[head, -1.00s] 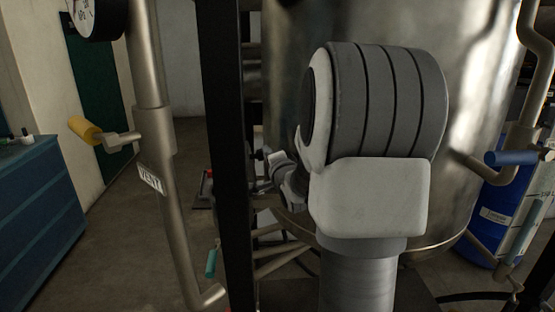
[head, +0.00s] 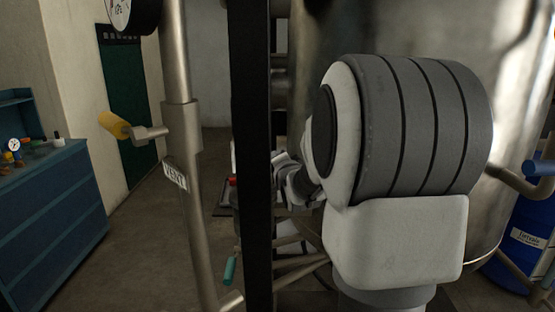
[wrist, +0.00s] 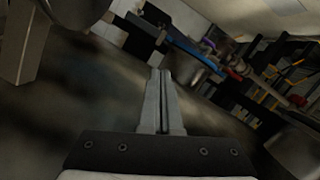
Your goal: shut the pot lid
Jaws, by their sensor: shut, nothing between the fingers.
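A large shiny steel vessel (head: 520,60) fills the right of the head view behind my arm. Its top is cut off by the picture's upper edge, and I see no lid that I can make out for certain. My gripper (wrist: 160,76) shows in the wrist view with its two fingers together and nothing between them. It points out over a dark, blurred area and touches nothing that I can see. In the head view, my own arm hides much of the vessel, and the fingers cannot be made out.
A black upright post (head: 257,150) stands left of the vessel. Beside it runs a pipe with a VENT tag (head: 175,176) and a yellow-handled valve (head: 115,125). Blue drawers (head: 60,220) stand at far left, a blue drum (head: 525,240) at right. Open floor lies between drawers and pipe.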

